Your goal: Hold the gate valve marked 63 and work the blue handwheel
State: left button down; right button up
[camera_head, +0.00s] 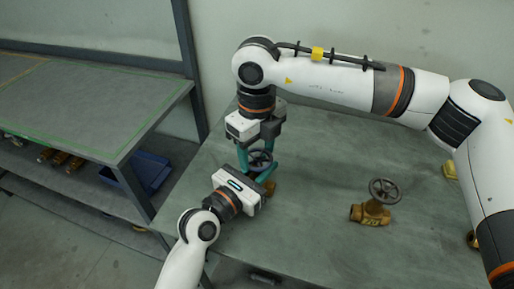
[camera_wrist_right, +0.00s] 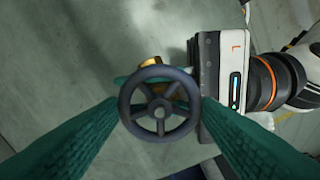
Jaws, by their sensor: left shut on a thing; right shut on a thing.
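A gate valve with a brass body (camera_head: 270,187) stands on the grey table, mostly hidden between my grippers. Its dark bluish handwheel (camera_head: 260,158) faces up and also shows face-on in the right wrist view (camera_wrist_right: 160,115). My right gripper (camera_head: 262,160) comes down from above, its green fingers shut on opposite sides of the wheel's rim. My left gripper (camera_head: 266,183) reaches in from the lower left and is shut on the valve body below the wheel. Brass (camera_wrist_right: 150,62) shows behind the wheel in the right wrist view. I cannot read the 63 mark.
Another brass valve (camera_head: 371,213) with a dark grey wheel stands to the right. More brass parts show at the right edge, partly behind my right arm. A workbench with a green line (camera_head: 95,75) stands left, with a blue bin (camera_head: 150,170) below.

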aim_at(257, 156)
pick_arm(q)
jog(key=shift+f, duration=0.1)
pick_arm(e)
jog(key=shift+w+m, duration=0.1)
jog(key=shift+m, duration=2.2)
jog(key=o, duration=1)
jog(key=shift+r, duration=0.1)
notch_tip(257, 156, up, 12)
pick_arm(q)
jog(key=c, duration=1.1)
grip_release()
